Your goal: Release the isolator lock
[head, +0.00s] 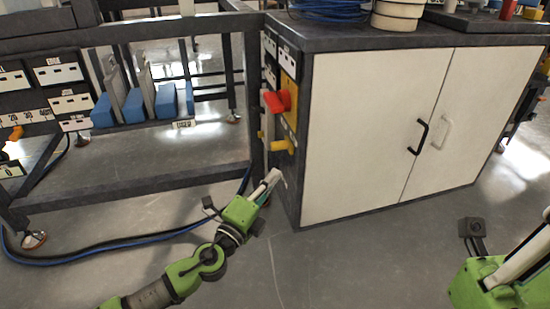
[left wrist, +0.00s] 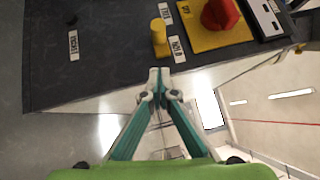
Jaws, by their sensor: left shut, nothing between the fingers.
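The isolator's red knob (head: 277,101) sits on a yellow plate (head: 290,122) on the dark end panel of the white cabinet. A yellow peg-like lock (head: 280,144) sticks out below it. In the left wrist view the red knob (left wrist: 221,14), yellow plate (left wrist: 208,42) and yellow peg (left wrist: 159,37) show near the top, with small white labels beside the peg. My left gripper (head: 274,178) is below the peg, apart from it. Its fingertips (left wrist: 160,86) are together and empty. My right gripper (head: 528,252) is at the lower right, its tips cut off by the frame.
The white two-door cabinet (head: 370,130) stands right of the panel. A dark frame bench (head: 130,185) with blue blocks (head: 134,106) is at the left. A blue cable (head: 120,243) runs over the floor. The floor before the cabinet (head: 370,255) is clear.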

